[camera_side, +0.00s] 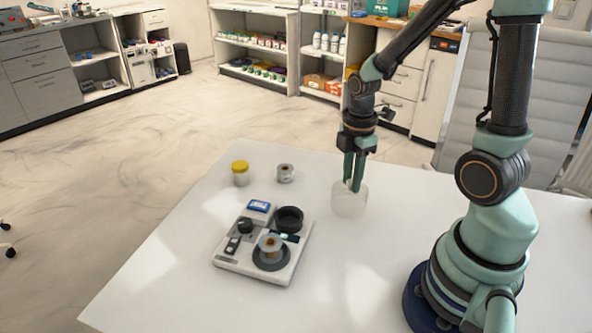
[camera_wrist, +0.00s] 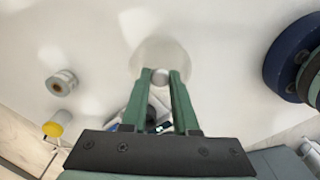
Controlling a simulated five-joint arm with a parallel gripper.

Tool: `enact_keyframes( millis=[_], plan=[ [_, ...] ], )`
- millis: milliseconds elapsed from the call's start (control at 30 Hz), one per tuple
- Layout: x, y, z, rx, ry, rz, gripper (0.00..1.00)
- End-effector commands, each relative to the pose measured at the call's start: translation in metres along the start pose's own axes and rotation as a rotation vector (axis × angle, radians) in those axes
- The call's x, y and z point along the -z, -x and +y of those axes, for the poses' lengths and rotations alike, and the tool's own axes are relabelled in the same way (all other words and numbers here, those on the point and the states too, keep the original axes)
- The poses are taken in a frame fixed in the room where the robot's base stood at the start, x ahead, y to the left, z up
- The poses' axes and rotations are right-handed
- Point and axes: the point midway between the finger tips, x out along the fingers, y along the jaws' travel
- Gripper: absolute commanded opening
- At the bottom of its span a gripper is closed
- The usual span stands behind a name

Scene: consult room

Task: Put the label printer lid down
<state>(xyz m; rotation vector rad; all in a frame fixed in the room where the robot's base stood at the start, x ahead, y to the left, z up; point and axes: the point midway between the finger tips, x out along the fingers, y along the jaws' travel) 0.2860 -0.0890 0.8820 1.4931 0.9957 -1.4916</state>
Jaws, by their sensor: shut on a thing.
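The lid is a clear, frosted round cover (camera_side: 349,203) to the right of the label printer. It stands upright at or just above the white table; I cannot tell whether it touches. My gripper (camera_side: 354,186) points down from above, shut on the top of the lid. In the wrist view the fingers (camera_wrist: 160,78) close on a small grey knob, with the pale lid (camera_wrist: 160,50) around and beyond it. The label printer (camera_side: 228,258) is a white flat unit with a blue-edged screen, a black knob, a dark ring and a label roll (camera_side: 270,243) on a dark disc. Its top is uncovered.
A yellow-capped jar (camera_side: 240,174) and a loose label roll (camera_side: 285,173) stand behind the printer on the white table (camera_side: 170,265). The table is bare in front of the lid and left of the printer. Shelves and cabinets are far behind.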

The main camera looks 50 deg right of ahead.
Motion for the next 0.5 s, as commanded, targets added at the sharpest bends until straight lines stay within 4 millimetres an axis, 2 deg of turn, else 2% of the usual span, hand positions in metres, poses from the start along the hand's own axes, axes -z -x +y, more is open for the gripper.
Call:
enact_keyframes(
  millis=[200, 500],
  plan=[
    [0.000, -0.027, -0.001, 0.005, 0.000, 0.000, 0.00],
    [0.000, -0.030, 0.000, 0.001, 0.000, 0.000, 0.00]
  ],
)
